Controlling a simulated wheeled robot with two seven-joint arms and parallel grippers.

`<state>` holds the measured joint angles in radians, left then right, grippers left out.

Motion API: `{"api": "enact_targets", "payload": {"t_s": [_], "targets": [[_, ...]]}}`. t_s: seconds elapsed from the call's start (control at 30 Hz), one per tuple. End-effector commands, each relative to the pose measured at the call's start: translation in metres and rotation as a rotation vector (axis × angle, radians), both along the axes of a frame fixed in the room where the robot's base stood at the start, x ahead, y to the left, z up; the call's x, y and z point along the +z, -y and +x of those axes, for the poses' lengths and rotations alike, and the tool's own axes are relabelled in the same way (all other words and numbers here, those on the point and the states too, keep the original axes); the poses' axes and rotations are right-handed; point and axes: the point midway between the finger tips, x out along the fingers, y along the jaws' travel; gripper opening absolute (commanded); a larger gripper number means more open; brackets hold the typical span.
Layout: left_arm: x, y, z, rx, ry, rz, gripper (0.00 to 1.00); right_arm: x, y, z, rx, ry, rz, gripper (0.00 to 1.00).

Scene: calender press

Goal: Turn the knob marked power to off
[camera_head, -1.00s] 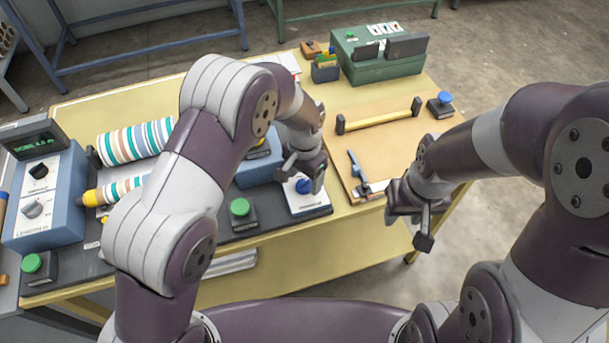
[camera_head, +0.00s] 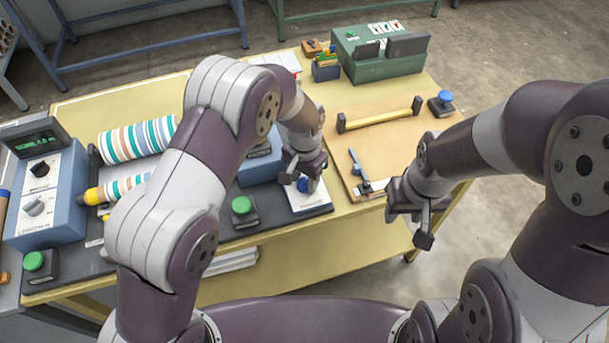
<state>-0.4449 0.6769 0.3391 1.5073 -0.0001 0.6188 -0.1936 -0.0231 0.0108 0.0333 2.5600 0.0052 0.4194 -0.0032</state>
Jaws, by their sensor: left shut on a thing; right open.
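A blue knob (camera_head: 304,185) sits on a white plate (camera_head: 308,203) at the right end of the dark press base, with a small label too blurred to read. My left gripper (camera_head: 300,182) comes down over this knob and is shut on it, hiding part of it. My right gripper (camera_head: 424,222) is open and empty, in the air in front of the table's right edge. A black knob (camera_head: 40,169) and a grey knob (camera_head: 33,206) are on the blue-grey control box (camera_head: 55,225) at the left; their labels are hard to read.
Striped rollers (camera_head: 138,140) lie behind my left arm. Green buttons (camera_head: 241,205) stand along the front edge. A tan board (camera_head: 375,150) carries a yellow-handled bar (camera_head: 380,115) and a blue lever clamp (camera_head: 359,172). A green box (camera_head: 380,68) and a blue-topped button (camera_head: 445,98) are at the back right.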

Motion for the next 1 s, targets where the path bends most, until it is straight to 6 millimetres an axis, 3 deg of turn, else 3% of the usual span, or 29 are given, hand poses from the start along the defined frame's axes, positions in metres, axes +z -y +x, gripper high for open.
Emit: {"api": "enact_targets", "payload": {"t_s": [1.0], "targets": [[0.0004,0.0001,0.0005,0.840,0.001,-0.001,0.12,0.0111,0.0000,0.0000,0.000,0.000,0.000,0.43]]}}
